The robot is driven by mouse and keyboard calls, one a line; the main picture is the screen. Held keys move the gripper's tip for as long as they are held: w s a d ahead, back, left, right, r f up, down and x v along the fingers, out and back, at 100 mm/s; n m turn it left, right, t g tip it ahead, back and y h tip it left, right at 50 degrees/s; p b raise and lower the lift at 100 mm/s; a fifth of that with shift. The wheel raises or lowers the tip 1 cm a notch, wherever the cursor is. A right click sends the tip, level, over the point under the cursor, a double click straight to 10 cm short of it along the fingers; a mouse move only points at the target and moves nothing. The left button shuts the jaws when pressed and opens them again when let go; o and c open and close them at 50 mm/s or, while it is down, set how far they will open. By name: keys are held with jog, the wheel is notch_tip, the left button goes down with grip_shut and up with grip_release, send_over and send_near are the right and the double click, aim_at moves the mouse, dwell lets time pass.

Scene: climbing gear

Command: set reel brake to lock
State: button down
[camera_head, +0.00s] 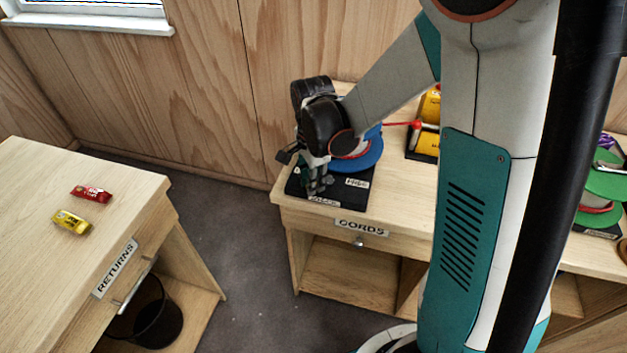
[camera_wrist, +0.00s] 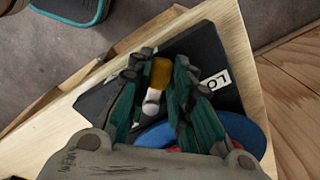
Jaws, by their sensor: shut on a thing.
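The cord reel shows its blue flange (camera_head: 366,161) on a black base (camera_head: 347,201) at the front left of the cords table. In the wrist view the blue flange (camera_wrist: 242,131) is at the lower right, partly hidden by my fingers. The brake lever has an amber knob (camera_wrist: 161,71) and a pale shaft (camera_wrist: 151,104). My gripper (camera_wrist: 160,76) is shut on that knob, one finger on each side; in the head view it (camera_head: 318,184) is low over the base's left part. A white label (camera_wrist: 217,81) reading "LO" is right of the knob, partly covered.
The returns table (camera_head: 60,270) at left holds a red packet (camera_head: 91,194) and a yellow packet (camera_head: 71,221). A black bin (camera_head: 155,318) is below it. Bare floor lies between the tables.

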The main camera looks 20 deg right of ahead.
jog(key=c, duration=1.4)
grip_release()
jog(key=shift+w, duration=0.1)
jog(key=shift+c, duration=0.2)
notch_tip(320, 180, up, 12)
jog(key=s+r+n+t, duration=0.2)
jog(key=s+n+t, duration=0.1)
jog(key=s+n, duration=0.4)
jog(key=s+d+r+n+t, duration=0.1)
jog(key=s+r+n+t, duration=0.2)
jog(key=s+n, duration=0.5)
jog(key=shift+s+r+n+t, duration=0.15)
jog(key=shift+s+n+t, duration=0.15)
jog(key=shift+n+t, duration=0.3)
